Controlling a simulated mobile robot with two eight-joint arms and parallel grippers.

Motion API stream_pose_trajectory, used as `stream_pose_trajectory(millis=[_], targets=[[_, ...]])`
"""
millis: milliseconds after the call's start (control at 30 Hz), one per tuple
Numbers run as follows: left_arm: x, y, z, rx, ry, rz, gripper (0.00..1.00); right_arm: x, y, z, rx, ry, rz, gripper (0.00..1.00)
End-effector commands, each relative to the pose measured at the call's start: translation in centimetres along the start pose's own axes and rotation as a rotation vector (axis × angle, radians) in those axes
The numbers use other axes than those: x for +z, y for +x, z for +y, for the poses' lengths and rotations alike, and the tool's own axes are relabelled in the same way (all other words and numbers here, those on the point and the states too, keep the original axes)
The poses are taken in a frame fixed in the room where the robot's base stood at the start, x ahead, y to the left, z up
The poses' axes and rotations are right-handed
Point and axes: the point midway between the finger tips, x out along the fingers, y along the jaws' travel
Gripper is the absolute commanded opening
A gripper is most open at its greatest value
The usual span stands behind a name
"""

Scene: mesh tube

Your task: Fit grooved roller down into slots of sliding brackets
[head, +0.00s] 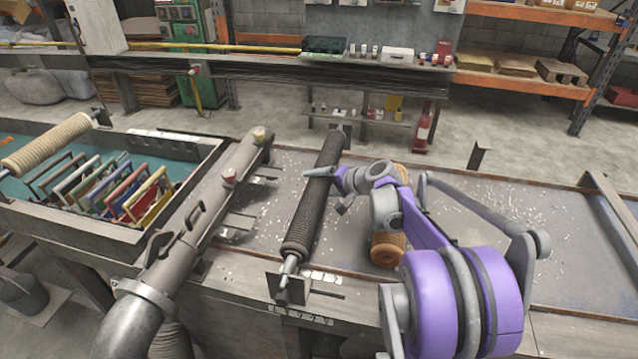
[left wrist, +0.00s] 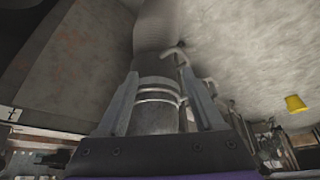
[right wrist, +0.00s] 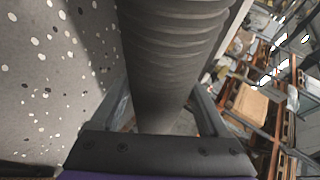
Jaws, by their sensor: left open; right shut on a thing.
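The dark grooved roller (head: 308,215) lies lengthwise over the table in the head view. It also fills the middle of the right wrist view (right wrist: 175,60). My right gripper (head: 325,174) is shut on its smoother far part. The roller's near shaft is at the near bracket (head: 273,286); I cannot tell whether it sits in the slot. The far bracket (head: 346,132) is partly hidden behind the roller's far end. My left gripper (left wrist: 160,105) is open and shows only in the left wrist view. A grey banded cylinder (left wrist: 157,92) shows between its fingers; contact is unclear.
A thick grey pipe (head: 205,205) runs left of the roller. Beyond it are a tray of coloured frames (head: 110,190) and a pale grooved roller (head: 47,143). An orange-brown roller (head: 386,248) lies partly behind my right arm. The table right of it is mostly clear, with small chips.

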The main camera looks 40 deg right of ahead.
Motion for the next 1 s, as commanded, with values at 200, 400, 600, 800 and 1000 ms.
stream_pose_trajectory(millis=[200,400,600,800,1000], targets=[[0.0,0.0,0.0,0.0,0.0,0.0,0.69,0.0,0.0,-0.1,-0.001,0.001,0.001,1.0],[0.0,0.0,0.0,0.0,0.0,0.0,0.69,0.0,-0.1,0.1,0.001,0.0,0.0,1.0],[0.0,0.0,0.0,0.0,0.0,0.0,0.69,-0.1,-2.5,0.0,0.002,0.002,0.003,1.0],[0.1,0.1,0.0,0.0,0.0,0.0,0.69,-0.1,-6.6,0.0,0.001,0.002,0.004,1.0],[0.1,0.1,0.0,0.0,0.0,0.0,0.69,0.0,-9.8,0.0,0.0,0.001,0.002,1.0]])
